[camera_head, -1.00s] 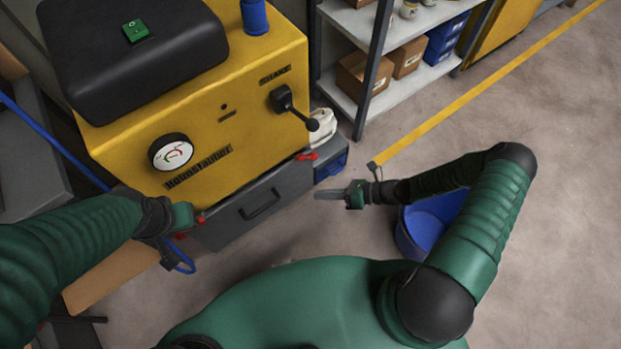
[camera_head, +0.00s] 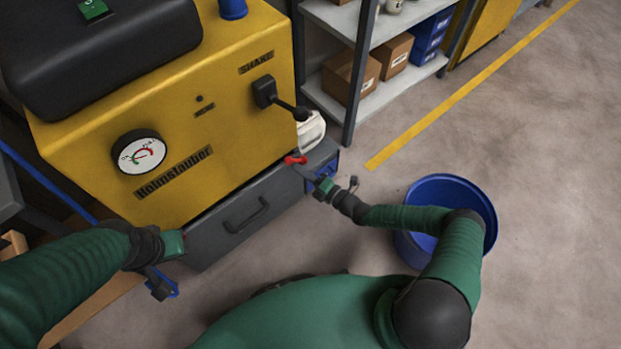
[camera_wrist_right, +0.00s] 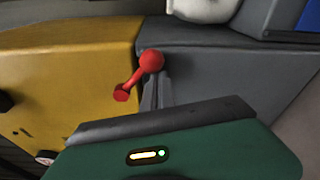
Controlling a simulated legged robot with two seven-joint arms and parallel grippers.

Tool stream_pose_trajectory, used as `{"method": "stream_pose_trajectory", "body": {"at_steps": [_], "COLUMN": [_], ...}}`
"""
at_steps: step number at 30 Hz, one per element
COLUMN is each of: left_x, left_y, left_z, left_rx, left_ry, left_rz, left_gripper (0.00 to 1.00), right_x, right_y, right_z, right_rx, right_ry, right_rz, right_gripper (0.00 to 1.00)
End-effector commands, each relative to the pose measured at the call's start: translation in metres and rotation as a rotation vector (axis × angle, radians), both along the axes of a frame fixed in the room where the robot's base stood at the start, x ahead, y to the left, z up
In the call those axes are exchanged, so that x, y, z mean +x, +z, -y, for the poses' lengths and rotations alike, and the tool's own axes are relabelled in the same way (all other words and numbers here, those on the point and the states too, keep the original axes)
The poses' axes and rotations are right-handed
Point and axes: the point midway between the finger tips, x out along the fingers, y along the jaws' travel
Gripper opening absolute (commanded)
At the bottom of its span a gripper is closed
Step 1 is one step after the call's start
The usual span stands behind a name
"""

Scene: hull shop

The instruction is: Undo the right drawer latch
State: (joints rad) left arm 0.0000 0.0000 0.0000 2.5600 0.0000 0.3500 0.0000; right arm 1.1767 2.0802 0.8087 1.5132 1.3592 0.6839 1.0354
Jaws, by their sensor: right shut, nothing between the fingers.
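The right drawer latch is a red lever with round ends (camera_head: 295,160) at the right end of the dark grey drawer (camera_head: 215,235), under the yellow machine. In the wrist view the red latch (camera_wrist_right: 150,62) slants down to the left across the yellow and grey parts. My right gripper (camera_head: 306,171) is shut and empty, its fingertips (camera_wrist_right: 158,88) just below the latch knob. I cannot tell whether they touch it. My left gripper (camera_head: 172,244) is at the drawer's left end; its fingers are hidden. The left latch is not visible.
The yellow machine (camera_head: 225,130) has a gauge (camera_head: 139,152) and a black lever (camera_head: 280,100). A blue tub (camera_head: 470,200) stands on the floor near my right forearm. A shelf with boxes (camera_head: 350,75) is behind. The floor at right is clear.

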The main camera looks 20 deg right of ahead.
Motion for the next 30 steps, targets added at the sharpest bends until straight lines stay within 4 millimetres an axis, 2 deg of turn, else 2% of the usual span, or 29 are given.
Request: {"method": "stream_pose_trajectory", "body": {"at_steps": [13,30], "left_x": [0.000,0.000], "left_y": [0.001,0.021], "left_z": [0.000,0.000], "left_rx": [0.000,0.000], "left_ry": [0.000,0.000], "left_rz": [0.000,0.000], "left_gripper": [0.00,0.00], "right_x": [0.002,0.005], "right_y": [0.001,0.008], "right_z": [-0.001,0.005], "right_rx": [-0.007,-0.116], "right_ry": [0.000,0.000], "right_rz": [0.003,0.042], "right_gripper": [0.00,0.00]}}
